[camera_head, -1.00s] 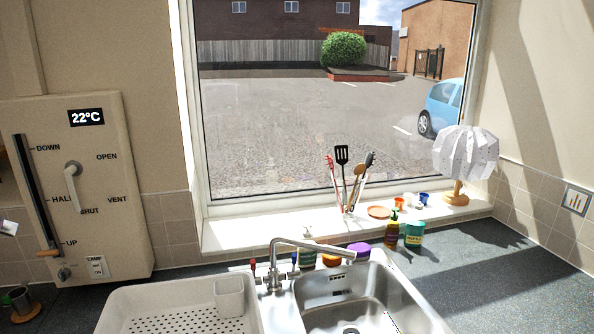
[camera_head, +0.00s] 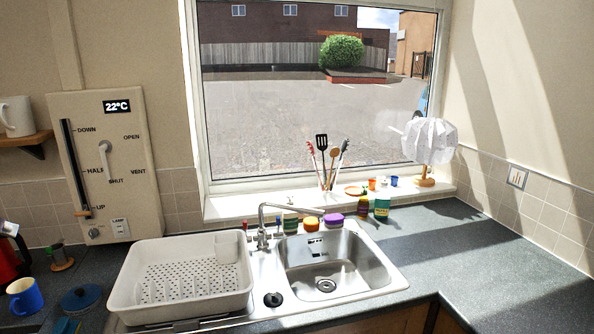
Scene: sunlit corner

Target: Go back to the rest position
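Neither of my grippers shows in the head view, so their state is hidden. The view holds a kitchen corner with a steel sink (camera_head: 335,262) below a window. A white dish rack (camera_head: 185,309) stands left of the sink and looks empty.
The dark worktop (camera_head: 470,245) is clear at the right. A blue mug (camera_head: 25,297) and a blue-lidded pot (camera_head: 82,298) stand at the lower left. A white lamp (camera_head: 430,142) and a utensil holder (camera_head: 328,178) stand on the sill. A white mug (camera_head: 18,116) is on a shelf.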

